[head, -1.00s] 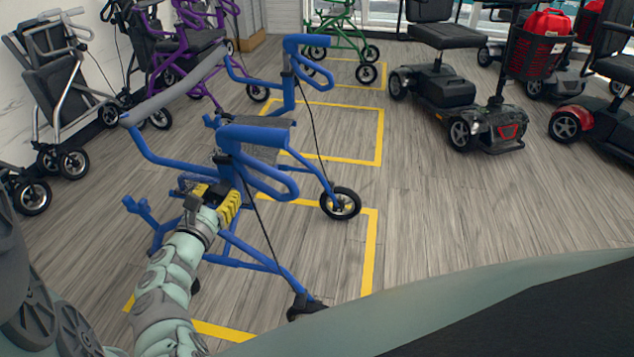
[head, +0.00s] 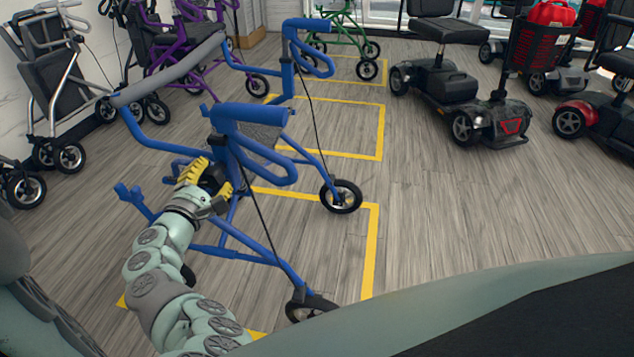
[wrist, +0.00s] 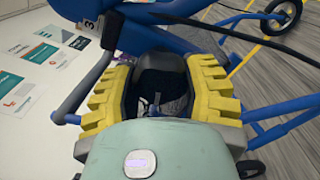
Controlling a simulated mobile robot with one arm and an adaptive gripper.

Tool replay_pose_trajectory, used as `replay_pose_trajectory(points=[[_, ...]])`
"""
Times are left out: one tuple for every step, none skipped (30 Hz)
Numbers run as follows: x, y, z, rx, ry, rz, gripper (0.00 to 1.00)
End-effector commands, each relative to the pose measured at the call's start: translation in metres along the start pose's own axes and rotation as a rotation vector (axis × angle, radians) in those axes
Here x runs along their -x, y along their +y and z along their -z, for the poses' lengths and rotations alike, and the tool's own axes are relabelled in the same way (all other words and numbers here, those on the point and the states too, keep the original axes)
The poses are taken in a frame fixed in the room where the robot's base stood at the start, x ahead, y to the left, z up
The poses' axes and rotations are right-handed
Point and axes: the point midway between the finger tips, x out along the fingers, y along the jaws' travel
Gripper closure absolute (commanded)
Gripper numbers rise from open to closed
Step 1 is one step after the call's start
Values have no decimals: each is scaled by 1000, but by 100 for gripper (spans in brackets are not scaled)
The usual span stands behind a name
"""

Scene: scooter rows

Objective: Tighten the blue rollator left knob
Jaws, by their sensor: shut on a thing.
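The blue rollator (head: 268,258) stands upright on the floor at centre left in the head view. Its near blue handle (head: 250,115) is above and right of my gripper (head: 207,180), at the near side of the frame. In the wrist view my gripper (wrist: 160,88) has its yellow ridged fingers on both sides of a dark knob (wrist: 162,78), shut on it. The knob is partly hidden by my gripper's palm. A blue tube with a "3" tag (wrist: 90,25) passes close above the fingers.
Yellow floor lines (head: 371,250) mark bays. A silver rollator (head: 50,95), a purple one (head: 190,55) and a dark scooter (head: 470,95) stand farther off. The floor right of the blue rollator is clear.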

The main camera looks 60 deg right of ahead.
Motion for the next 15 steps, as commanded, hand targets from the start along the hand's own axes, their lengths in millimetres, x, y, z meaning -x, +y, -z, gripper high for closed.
replay_pose_trajectory(points=[[0, -4, 2, -48, -1, 0, 90], [0, -4, 2, -77, -1, -1, 90], [0, -3, 2, -117, 0, 0, 90], [0, -3, 2, -145, 0, 0, 90], [0, -3, 2, -173, 0, 0, 90], [-1, -4, 1, -211, -1, 1, 90], [-1, -4, 1, -238, -2, 1, 90], [-1, -4, 1, -268, -3, 1, 90], [-1, -3, 1, -306, -3, 2, 90], [-1, -3, 1, -335, -3, 1, 90], [-1, -3, 1, -365, -3, 1, 90], [-1, -3, 0, -402, -4, 3, 90], [-1, -3, 0, -431, -4, 3, 90], [-1, -3, 0, -459, -5, 3, 90], [-1, -4, 0, -496, -6, 4, 90]])
